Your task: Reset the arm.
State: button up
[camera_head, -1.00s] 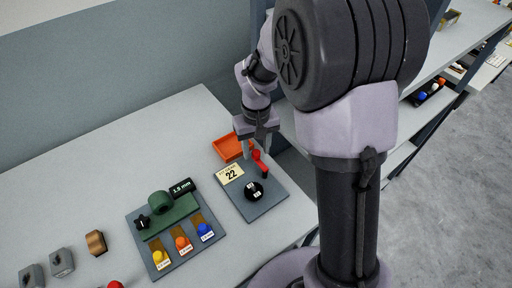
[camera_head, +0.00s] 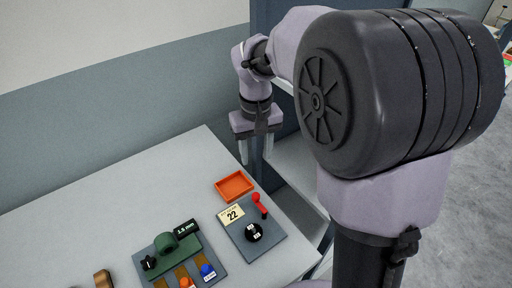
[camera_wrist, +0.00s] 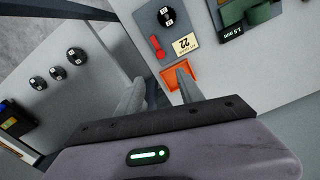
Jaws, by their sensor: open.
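My gripper (camera_head: 256,150) is open and empty, raised above the back right corner of the table. In the wrist view my gripper (camera_wrist: 158,92) has its two fingers apart with nothing between them. An orange tray (camera_head: 234,186) lies on the table below and in front of it and looks empty. A grey panel (camera_head: 272,236) near it bears a red lever (camera_head: 260,204), a black knob (camera_head: 254,232) and a card reading 22 (camera_head: 231,215). The red lever also shows in the wrist view (camera_wrist: 157,47).
Left of the panel, a board (camera_head: 213,262) carries a green block (camera_head: 176,243), a 1.5 mm label and coloured knobs. The table's back left (camera_head: 110,205) is clear. A wall stands behind, and a grey shelf (camera_head: 300,170) is at right.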

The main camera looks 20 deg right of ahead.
dwell(0.3)
jog(key=s+a+m+t+y+b, duration=0.1)
jog(key=s+a+m+t+b, duration=0.1)
jog(key=s, duration=0.7)
jog(key=s+a+r+m+t+y+b, duration=0.1)
jog(key=s+a+m+t+b, duration=0.1)
jog(key=s, duration=0.8)
jog(key=shift+s+a+r+m+t+b, duration=0.15)
jog(key=shift+s+a+m+t+b, duration=0.3)
jog(key=shift+t+b, duration=0.5)
jog(key=shift+w+a, duration=0.1)
jog(key=shift+w, duration=0.05)
